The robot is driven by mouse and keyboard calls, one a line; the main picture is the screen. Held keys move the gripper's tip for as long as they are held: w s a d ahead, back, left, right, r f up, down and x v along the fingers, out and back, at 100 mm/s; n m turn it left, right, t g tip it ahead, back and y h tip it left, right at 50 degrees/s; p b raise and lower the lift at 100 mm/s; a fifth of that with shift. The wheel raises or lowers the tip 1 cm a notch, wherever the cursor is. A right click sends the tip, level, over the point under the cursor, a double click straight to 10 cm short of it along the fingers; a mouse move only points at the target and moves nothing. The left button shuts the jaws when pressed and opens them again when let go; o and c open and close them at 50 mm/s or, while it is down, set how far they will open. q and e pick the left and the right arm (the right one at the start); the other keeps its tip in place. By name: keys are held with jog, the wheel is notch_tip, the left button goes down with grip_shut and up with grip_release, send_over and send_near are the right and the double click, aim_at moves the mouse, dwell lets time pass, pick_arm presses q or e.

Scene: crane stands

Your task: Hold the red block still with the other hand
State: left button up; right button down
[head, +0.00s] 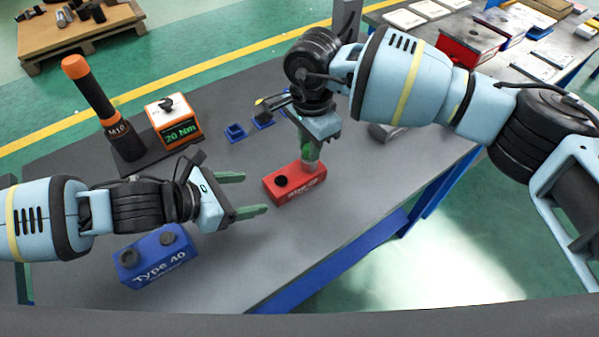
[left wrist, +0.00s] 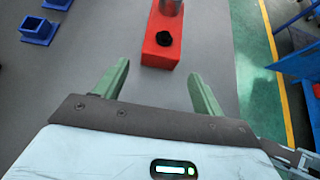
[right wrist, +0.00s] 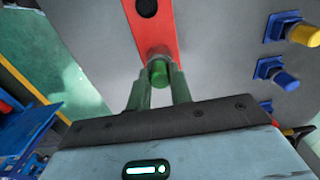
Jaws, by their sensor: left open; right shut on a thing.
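The red block (head: 284,187) lies on the grey table, with a black knob on its near-left end. A grey cylinder with a green top (right wrist: 158,74) stands at the block's other end. My right gripper (head: 310,148) points down over that end and is shut on the cylinder. My left gripper (head: 254,193) is open and empty, just left of the red block. In the left wrist view the block (left wrist: 160,52) lies ahead between the open fingers, apart from them.
A blue "Type 40" block (head: 155,258) lies below my left arm. An orange 20 Nm box (head: 174,121) and an orange-handled M10 tool (head: 95,95) stand behind. Small blue holders (head: 235,132) sit beyond the red block. The table right of the red block is clear.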

aim_at(269, 190)
pick_arm(q)
jog(key=shift+x, duration=3.45)
jog(key=c, duration=1)
